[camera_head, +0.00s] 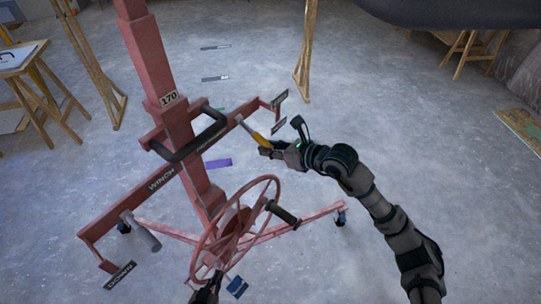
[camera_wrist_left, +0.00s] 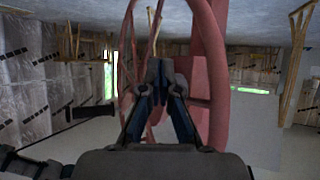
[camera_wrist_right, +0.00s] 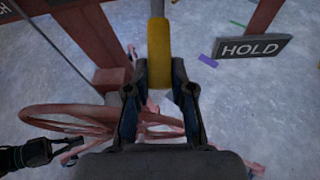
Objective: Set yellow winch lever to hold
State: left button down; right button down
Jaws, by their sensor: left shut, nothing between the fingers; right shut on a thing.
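The yellow winch lever (camera_head: 257,136) sticks out from the right end of the red crossbar, next to two small dark plates. My right gripper (camera_head: 266,149) is shut on its yellow grip, which also shows between the fingers in the right wrist view (camera_wrist_right: 158,65). A HOLD plate (camera_wrist_right: 252,48) stands to the right of the lever in that view; the lever does not point at it there. My left gripper (camera_head: 208,289) is shut and empty at the lower edge of the red handwheel (camera_head: 198,239). Its closed fingers show before the wheel in the left wrist view (camera_wrist_left: 158,88).
The red lift mast (camera_head: 152,60) carries a 170 label and a black handlebar (camera_head: 185,143). A WINCH label (camera_head: 161,179) is on the crossbar. The floor right of my right arm is mostly clear.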

jog(key=shift+w+f+y+b, duration=0.25)
jog(key=shift+f+y+b, duration=0.05)
jog(key=shift+f+b, duration=0.1)
pick_arm(q)
jog(key=shift+w+d+r+t+h, duration=0.15)
jog(key=shift+w+d+r+t, duration=0.1)
jog(key=shift+w+r+t, duration=0.3)
jog(key=shift+w+d+r+t+h, duration=0.1)
jog(key=shift+w+d+r+t, duration=0.15)
jog(key=shift+r+t, duration=0.3)
jog(key=shift+w+d+r+t+h, duration=0.2)
jog(key=shift+w+r+t, duration=0.25)
jog(key=shift+r, duration=0.2)
pick_arm(e)
jog(key=shift+a+t, duration=0.1)
jog(key=shift+t, duration=0.2)
pick_arm(q)
jog(key=shift+w, duration=0.1)
pick_arm(e)
jog(key=c, duration=1)
grip_release()
jog(key=shift+f, duration=0.1)
pick_arm(q)
jog(key=shift+w+f, duration=0.1)
pick_arm(e)
jog(key=shift+f, duration=0.1)
jog(key=shift+s, duration=0.1)
